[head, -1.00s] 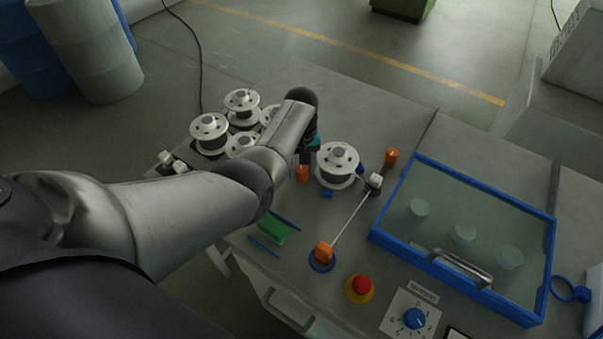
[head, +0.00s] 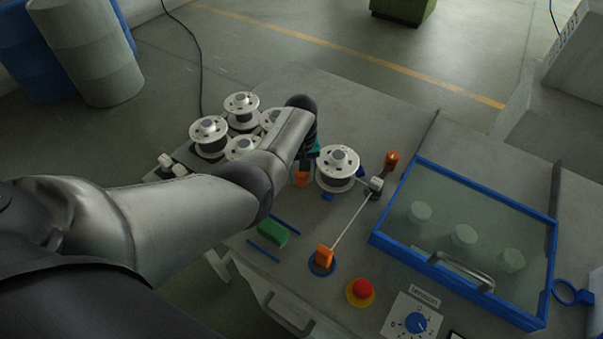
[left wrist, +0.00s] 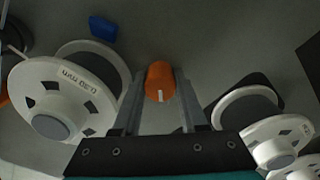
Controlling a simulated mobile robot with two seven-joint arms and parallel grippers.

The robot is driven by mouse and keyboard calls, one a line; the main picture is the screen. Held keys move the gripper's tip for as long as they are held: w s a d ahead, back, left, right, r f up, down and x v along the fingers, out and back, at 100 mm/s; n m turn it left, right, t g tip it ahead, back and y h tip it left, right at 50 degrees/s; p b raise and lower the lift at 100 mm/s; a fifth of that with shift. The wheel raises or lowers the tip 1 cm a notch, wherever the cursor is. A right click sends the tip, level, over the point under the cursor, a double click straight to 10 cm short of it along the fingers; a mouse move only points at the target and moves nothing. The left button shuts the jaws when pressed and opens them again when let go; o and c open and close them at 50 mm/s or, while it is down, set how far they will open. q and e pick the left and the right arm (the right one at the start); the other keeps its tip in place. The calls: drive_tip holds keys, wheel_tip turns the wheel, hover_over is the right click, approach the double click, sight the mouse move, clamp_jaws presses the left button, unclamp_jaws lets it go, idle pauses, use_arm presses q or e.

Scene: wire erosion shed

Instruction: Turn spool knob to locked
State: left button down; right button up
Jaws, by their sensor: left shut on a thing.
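The orange knob (head: 302,178) stands on the bench just left of the large white spool (head: 338,161). In the left wrist view the orange knob (left wrist: 160,81) sits between my finger pads, with a white mark on its face pointing toward the bottom of the picture. My left gripper (head: 308,162) is shut on the knob from above; its fingers also show in the left wrist view (left wrist: 160,92). The gripper and forearm partly hide the knob in the head view. I can read no locked marking beside it. My right gripper is not in view.
Several spools (head: 209,131) stand left of my wrist. An orange-handled lever (head: 391,161) is right of the large spool. An orange wire guide (head: 324,257), red button (head: 362,288), blue dial (head: 416,322) and blue-framed glass-topped tank (head: 408,239) occupy the front and right.

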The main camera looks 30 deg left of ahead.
use_arm(q)
drive_tip(key=shift+m, duration=0.3)
drive_tip(key=m+p, duration=0.1)
drive_tip(key=m, duration=0.1)
drive_tip(key=shift+r+m, duration=0.1)
drive_tip(key=shift+m, duration=0.3)
drive_tip(key=m+p, duration=0.1)
drive_tip(key=m, duration=0.8)
drive_tip(key=shift+m, duration=0.4)
drive_tip(key=m, duration=0.4)
drive_tip(key=shift+m, duration=0.3)
drive_tip(key=c, duration=0.7)
unclamp_jaws()
drive_tip(key=shift+c, duration=0.2)
